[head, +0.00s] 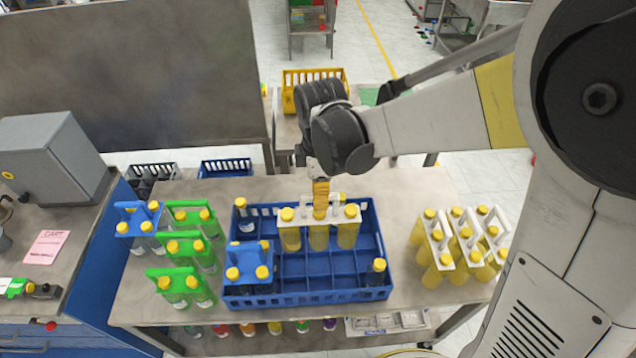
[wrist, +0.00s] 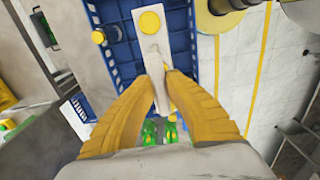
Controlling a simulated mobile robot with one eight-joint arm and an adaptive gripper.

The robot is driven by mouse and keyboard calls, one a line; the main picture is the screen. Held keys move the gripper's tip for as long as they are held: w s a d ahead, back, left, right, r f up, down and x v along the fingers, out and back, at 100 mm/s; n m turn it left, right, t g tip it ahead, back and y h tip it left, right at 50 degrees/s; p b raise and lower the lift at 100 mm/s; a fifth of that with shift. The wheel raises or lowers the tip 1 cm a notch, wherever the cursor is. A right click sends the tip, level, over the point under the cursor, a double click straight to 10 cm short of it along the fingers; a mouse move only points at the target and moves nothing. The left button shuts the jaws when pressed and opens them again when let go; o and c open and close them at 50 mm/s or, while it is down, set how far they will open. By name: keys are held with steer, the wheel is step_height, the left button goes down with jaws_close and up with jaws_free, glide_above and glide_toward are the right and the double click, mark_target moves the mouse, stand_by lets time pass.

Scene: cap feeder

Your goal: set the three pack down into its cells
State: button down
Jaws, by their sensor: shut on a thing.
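The three pack (head: 293,221) is a white carrier with yellow-capped bottles of yellow liquid. It is upright over the back middle cells of the blue crate (head: 310,298); I cannot tell whether its bottles reach into the cells. My gripper (head: 320,197) is above the pack, shut on its white handle. In the wrist view, the yellow fingers of my gripper (wrist: 160,82) close around the handle, and the white carrier (wrist: 148,45) extends away with a yellow cap showing. The blue crate wall (wrist: 193,45) shows beside it. The fingers hide part of the pack.
A blue-carrier pack (head: 248,258) sits in the crate's front left cells. Single bottles stand at the back left and front right (head: 378,268). Green packs (head: 180,248) stand left of the crate, white-carrier yellow packs (head: 470,228) right. The front middle cells are empty.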

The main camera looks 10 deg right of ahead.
mark_target(319, 231)
steer(key=shift+f+b, duration=4.7)
steer(key=shift+f, duration=1.7)
steer(key=shift+f+b, duration=0.5)
steer(key=shift+f, duration=0.05)
steer(key=c, duration=1.5)
jaws_free()
steer(key=shift+o, duration=0.2)
step_height(319, 231, up, 12)
steer(key=shift+r, duration=0.1)
